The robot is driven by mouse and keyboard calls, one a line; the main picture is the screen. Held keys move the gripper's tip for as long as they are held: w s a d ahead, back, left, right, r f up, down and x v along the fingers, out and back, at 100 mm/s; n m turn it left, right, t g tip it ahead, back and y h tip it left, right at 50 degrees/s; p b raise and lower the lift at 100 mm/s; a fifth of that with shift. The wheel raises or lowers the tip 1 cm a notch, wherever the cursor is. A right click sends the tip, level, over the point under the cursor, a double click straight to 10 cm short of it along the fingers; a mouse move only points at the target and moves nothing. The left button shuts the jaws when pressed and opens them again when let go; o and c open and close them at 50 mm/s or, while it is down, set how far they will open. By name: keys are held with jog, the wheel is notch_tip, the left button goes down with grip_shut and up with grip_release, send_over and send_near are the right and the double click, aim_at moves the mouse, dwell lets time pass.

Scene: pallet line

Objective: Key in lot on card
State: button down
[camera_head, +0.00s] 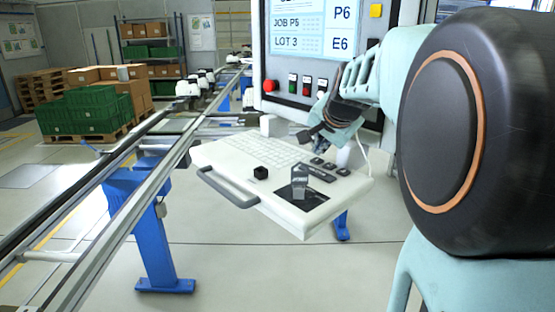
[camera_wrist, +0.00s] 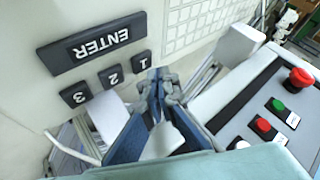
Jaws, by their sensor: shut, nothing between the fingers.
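The card on the upright panel (camera_head: 300,30) reads JOB P5 and LOT 3, with P6 and E6 at its right. The keys 1 (camera_wrist: 142,61), 2 (camera_wrist: 114,75) and 3 (camera_wrist: 76,96) lie in a row beside the long ENTER key (camera_wrist: 92,43), upside down in the wrist view. In the head view the ENTER key (camera_head: 317,173) is on the pale console. My gripper (camera_wrist: 157,78) is shut and empty, its tips nearest the 1 key in the picture. In the head view my gripper (camera_head: 310,137) hangs over the back of the console; contact cannot be told.
The console (camera_head: 225,160) has a front handle (camera_head: 228,190), a black knob (camera_head: 261,172) and a grey upright piece (camera_head: 299,183) on a dark pad. A red stop button (camera_wrist: 300,77) and small push buttons sit on the panel behind. A rail line (camera_head: 120,170) runs at left.

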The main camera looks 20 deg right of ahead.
aim_at(318, 161)
jog(key=shift+f, duration=0.1)
dwell(0.6)
jog(key=shift+f+b, duration=0.3)
jog(key=shift+b, duration=0.15)
jog(key=shift+f+b, duration=0.45)
jog(key=shift+f, duration=0.15)
dwell(0.7)
jog(key=shift+r+p, duration=0.7)
jog(key=shift+r, duration=0.25)
jog(key=shift+r, duration=0.1)
notch_tip(318, 161, up, 5)
jog(key=p, duration=0.4)
